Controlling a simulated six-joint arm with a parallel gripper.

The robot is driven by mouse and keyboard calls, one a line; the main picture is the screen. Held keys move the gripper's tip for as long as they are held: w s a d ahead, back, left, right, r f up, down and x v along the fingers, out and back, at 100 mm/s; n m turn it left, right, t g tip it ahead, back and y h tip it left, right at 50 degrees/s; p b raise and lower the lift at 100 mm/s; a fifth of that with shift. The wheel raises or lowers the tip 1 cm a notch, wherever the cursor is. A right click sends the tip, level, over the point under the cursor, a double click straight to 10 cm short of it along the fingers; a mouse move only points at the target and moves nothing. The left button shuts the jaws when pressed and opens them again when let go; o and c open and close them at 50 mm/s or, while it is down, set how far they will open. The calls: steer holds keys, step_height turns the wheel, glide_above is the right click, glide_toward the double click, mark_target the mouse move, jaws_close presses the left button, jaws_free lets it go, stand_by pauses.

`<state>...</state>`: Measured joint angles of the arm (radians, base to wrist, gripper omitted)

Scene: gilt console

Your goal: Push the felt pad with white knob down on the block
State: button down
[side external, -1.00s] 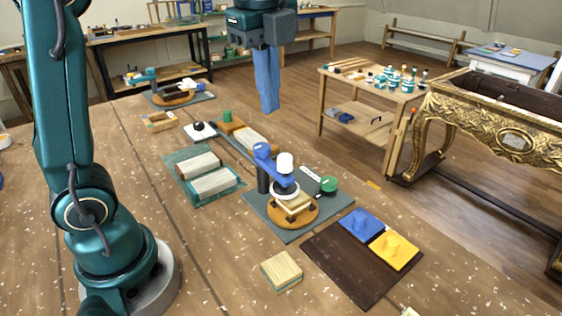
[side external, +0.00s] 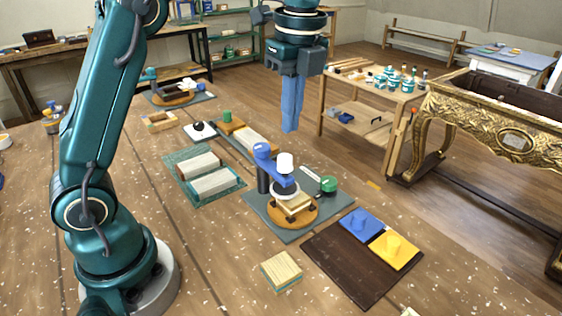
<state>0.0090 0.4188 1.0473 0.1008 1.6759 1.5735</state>
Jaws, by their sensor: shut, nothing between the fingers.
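The white knob (side external: 285,162) stands upright on a small stand with a blue arm (side external: 264,152) and a dark post. A round pad (side external: 284,186) shows below the knob. The pale wooden block (side external: 293,204) lies beneath it on a round orange-brown base. From this angle I cannot tell whether the pad touches the block. My gripper (side external: 291,130) points down with its blue fingers together and empty. In the picture it is above the white knob and clearly apart from it.
A green knob (side external: 329,184) is on the same grey board (side external: 263,218), right of the stand. A dark board (side external: 346,269) with blue and yellow knobbed pads lies front right. A loose wooden block (side external: 281,270) lies in front. A teal mat (side external: 203,198) with two blocks is at left.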

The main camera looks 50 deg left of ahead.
mark_target(287, 158)
steer(key=shift+a+f, duration=0.2)
steer(key=shift+f, duration=1.4)
steer(key=shift+a+f, duration=0.15)
steer(key=shift+f, duration=1.45)
steer(key=d, duration=0.1)
steer(key=d+r, duration=0.1)
steer(key=d, duration=0.1)
steer(key=shift+d+r, duration=0.15)
steer(key=shift+r, duration=1.15)
steer(key=shift+d+r, duration=0.15)
steer(key=shift+r, duration=1.15)
